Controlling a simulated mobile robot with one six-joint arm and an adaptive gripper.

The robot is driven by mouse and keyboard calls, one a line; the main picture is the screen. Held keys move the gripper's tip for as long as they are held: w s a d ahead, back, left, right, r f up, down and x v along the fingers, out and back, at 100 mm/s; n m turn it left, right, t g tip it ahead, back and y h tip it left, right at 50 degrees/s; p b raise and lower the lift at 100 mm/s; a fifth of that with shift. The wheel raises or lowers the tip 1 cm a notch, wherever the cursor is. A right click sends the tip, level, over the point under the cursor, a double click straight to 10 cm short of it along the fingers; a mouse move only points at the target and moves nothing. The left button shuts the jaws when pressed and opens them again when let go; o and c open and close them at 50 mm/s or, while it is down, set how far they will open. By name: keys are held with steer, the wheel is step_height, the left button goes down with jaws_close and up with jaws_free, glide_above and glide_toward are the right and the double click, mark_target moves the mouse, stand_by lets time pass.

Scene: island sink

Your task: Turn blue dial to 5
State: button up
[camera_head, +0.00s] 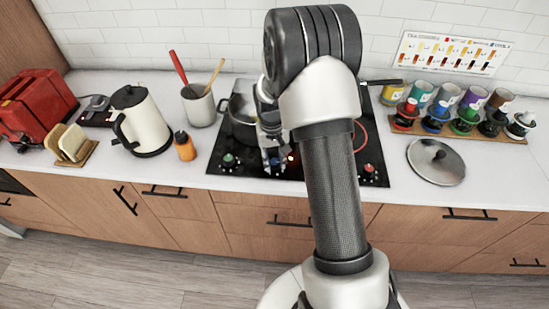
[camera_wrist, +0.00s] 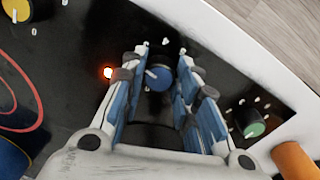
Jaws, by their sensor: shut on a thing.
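The blue dial (camera_wrist: 158,77) is on the black cooktop (camera_wrist: 70,45), near its front edge, and shows between my fingers in the wrist view. A pale pointer mark is on its face; the small white numbers around it are too blurred to read. My gripper (camera_wrist: 161,60) is shut on the blue dial, one finger on each side. In the head view my gripper (camera_head: 273,158) is low over the front of the cooktop (camera_head: 325,172), and it and my arm hide most of the dial. An orange-red light (camera_wrist: 108,72) glows beside the dial.
A green dial (camera_head: 229,160) and another dial (camera_head: 369,172) flank it on the cooktop. A pot (camera_head: 243,122) stands behind my gripper. An orange bottle (camera_head: 185,147) and a kettle (camera_head: 139,122) stand left; a lid (camera_head: 436,163) lies right on the counter.

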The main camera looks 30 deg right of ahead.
steer(key=m, duration=0.5)
steer(key=shift+m+p, duration=0.3)
steer(key=m, duration=0.4)
steer(key=shift+w+m, duration=0.1)
steer(key=shift+m, duration=0.2)
steer(key=m+p, duration=0.1)
steer(key=m, duration=0.8)
steer(key=shift+w+m+y, duration=0.1)
steer(key=shift+m+y, duration=0.2)
steer(key=o, duration=1.1)
